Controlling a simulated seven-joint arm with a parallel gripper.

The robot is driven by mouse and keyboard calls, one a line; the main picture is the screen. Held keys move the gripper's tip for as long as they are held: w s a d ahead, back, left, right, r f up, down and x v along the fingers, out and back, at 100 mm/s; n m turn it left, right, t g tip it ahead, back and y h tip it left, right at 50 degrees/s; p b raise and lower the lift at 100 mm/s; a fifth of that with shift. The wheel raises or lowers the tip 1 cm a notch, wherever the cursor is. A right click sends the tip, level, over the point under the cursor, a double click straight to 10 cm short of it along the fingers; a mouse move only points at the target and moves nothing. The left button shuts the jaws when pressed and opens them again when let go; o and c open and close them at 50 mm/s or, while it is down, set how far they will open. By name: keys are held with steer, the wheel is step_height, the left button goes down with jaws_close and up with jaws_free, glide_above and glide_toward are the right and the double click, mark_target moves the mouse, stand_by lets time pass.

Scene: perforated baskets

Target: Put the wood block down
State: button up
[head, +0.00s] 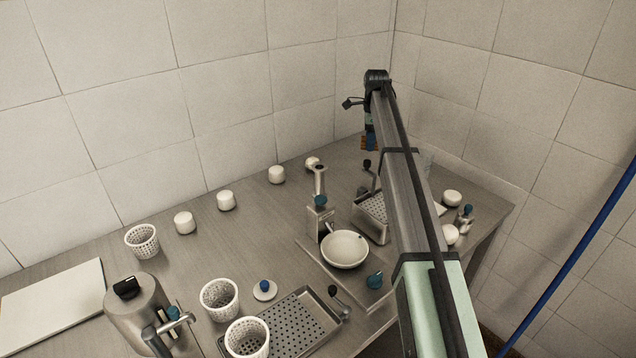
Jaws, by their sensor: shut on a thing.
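My gripper (371,146) hangs at the far end of my arm, over the back right of the metal table. It is small and dark in the head view, and its fingers are hard to make out. A small orange-brown patch (364,143) shows at its left side and appears to be the wood block, held in the shut jaws. Most of the block is hidden or too small to see. I cannot tell how far it is above the table.
White perforated baskets (142,240) stand at left and front. A bowl (344,249), a perforated tray (292,322), a metal pot (137,311) and a second perforated tray (374,207) near my arm take up space. White rounded pieces (276,174) line the back. Tiled walls close the corner.

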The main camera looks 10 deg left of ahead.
steer(key=s+a+n, duration=0.2)
steer(key=s+a, duration=0.1)
steer(key=a, duration=0.9)
steer(key=n, duration=0.7)
glide_above(272, 218)
steer(key=shift+s+f, duration=0.15)
steer(key=shift+f, duration=4.6)
steer(key=shift+f, duration=0.1)
steer(key=o, duration=1.1)
steer(key=shift+c, duration=0.2)
